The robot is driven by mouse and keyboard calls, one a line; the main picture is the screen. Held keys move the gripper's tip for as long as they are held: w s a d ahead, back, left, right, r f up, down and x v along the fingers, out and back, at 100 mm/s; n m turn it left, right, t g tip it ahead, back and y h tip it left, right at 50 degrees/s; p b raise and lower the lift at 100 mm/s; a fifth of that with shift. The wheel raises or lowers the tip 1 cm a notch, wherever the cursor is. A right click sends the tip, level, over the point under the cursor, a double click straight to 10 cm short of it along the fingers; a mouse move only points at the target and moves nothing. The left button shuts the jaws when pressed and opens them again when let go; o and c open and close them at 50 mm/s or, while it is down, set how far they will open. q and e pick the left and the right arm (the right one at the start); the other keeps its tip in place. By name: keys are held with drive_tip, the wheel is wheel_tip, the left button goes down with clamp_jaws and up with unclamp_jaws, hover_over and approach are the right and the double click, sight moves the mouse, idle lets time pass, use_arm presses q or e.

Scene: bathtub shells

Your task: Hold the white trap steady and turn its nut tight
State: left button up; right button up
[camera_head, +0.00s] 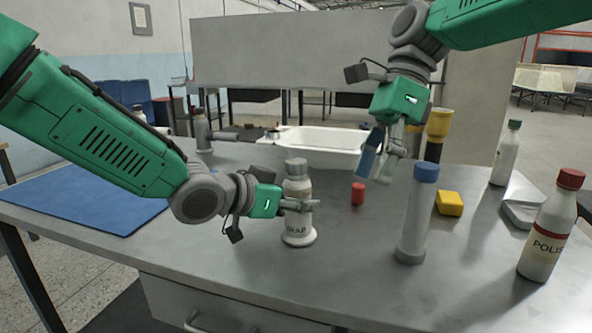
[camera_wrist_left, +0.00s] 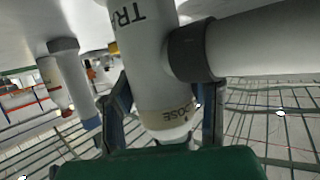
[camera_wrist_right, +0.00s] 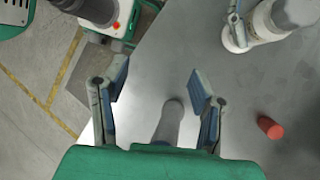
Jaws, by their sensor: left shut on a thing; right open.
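The white trap (camera_head: 298,233) stands upright on the grey table, with a grey cap-like piece (camera_head: 296,168) on top that may be the nut. My left gripper (camera_head: 302,205) reaches in from the left and is shut on the trap's middle. In the left wrist view the trap (camera_wrist_left: 150,85) sits between the two fingers, with a side pipe wearing a dark collar (camera_wrist_left: 193,50). My right gripper (camera_head: 378,166) is open and empty, pointing down above the table to the trap's right. In the right wrist view the trap (camera_wrist_right: 262,25) is at the upper right, outside those fingers.
A blue-capped white tube (camera_head: 413,225) stands right of the trap, with a red cylinder (camera_head: 358,193) between them. A yellow block (camera_head: 449,203), polish bottle (camera_head: 548,230) and another bottle (camera_head: 506,155) are further right. A white tub (camera_head: 315,143) lies behind; a blue mat (camera_head: 80,196) at left.

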drive_tip(key=s+d+f+n+g, duration=0.3)
drive_tip(key=s+d+f, duration=0.1)
drive_tip(key=s, duration=0.5)
drive_tip(key=a+f+n+t, duration=0.1)
drive_tip(key=a+f+n+y, duration=0.1)
drive_tip(key=f+n, duration=0.1)
drive_tip(key=w+a+f+n+t+y, duration=0.1)
drive_tip(key=f, duration=0.1)
drive_tip(key=shift+f+n+t, duration=0.1)
drive_tip(key=shift+n+t, duration=0.2)
drive_tip(key=a+n+t, duration=0.1)
drive_tip(key=w+a+f+n+t+y, duration=0.1)
drive_tip(key=n, duration=0.1)
drive_tip(key=w+a+n+t+y, duration=0.1)
drive_tip(key=n, duration=0.1)
drive_tip(key=shift+w+a+f+t, duration=0.1)
drive_tip(key=shift+a+f+t, duration=0.1)
drive_tip(key=shift+f+t, duration=0.15)
wheel_tip(320, 180, up, 14)
drive_tip(key=w+a+n+t+y, duration=0.1)
drive_tip(key=w+n+t+y, duration=0.1)
drive_tip(key=n+t+y, duration=0.65)
drive_tip(key=n+t+h, duration=0.4)
drive_tip(key=t+h, duration=0.1)
drive_tip(key=t, duration=0.1)
approach(304, 169)
drive_tip(key=x, duration=1.2)
drive_tip(key=shift+g, duration=0.3)
drive_tip(key=shift+c, duration=0.4)
